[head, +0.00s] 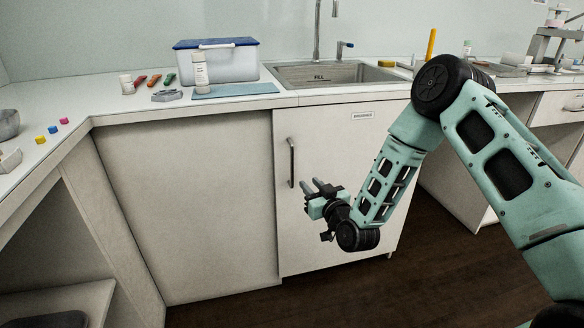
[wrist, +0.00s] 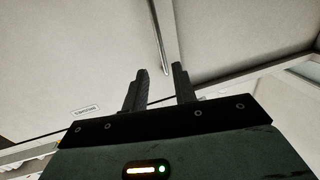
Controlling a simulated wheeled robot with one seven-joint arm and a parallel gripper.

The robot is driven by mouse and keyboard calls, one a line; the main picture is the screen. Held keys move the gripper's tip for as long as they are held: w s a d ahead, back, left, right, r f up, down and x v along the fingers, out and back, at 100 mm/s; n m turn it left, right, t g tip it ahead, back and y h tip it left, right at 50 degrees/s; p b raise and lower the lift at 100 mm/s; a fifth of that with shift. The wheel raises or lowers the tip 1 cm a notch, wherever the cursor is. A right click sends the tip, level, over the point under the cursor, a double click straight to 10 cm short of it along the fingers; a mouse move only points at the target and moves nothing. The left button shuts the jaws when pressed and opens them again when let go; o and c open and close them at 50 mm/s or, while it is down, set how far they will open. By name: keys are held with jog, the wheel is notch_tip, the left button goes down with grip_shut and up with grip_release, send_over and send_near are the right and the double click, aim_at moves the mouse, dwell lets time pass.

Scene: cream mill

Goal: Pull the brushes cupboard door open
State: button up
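The brushes cupboard door (head: 345,150) is a pale panel under the sink with a small label (head: 362,115) at its top. The door looks closed. Its upright metal bar handle (head: 291,163) is near the door's left edge. My gripper (head: 312,184) is in front of the door, a little right of and below the handle, with its fingers apart and nothing between them. In the wrist view, the handle (wrist: 159,40) lies beyond the gap between the fingertips (wrist: 160,78), apart from them. The label (wrist: 86,110) also shows there, at lower left.
A plain pale panel (head: 190,200) stands left of the door. The counter above holds a blue-lidded box (head: 217,62), a white bottle (head: 199,70), a blue mat (head: 236,89) and a sink (head: 335,74). Dark floor (head: 330,290) is clear in front of the door.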

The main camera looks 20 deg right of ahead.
jog(key=b, duration=0.1)
send_over(292, 185)
jog(key=shift+w+d, duration=0.1)
jog(key=shift+w, duration=0.25)
jog(key=shift+c, duration=0.2)
grip_shut()
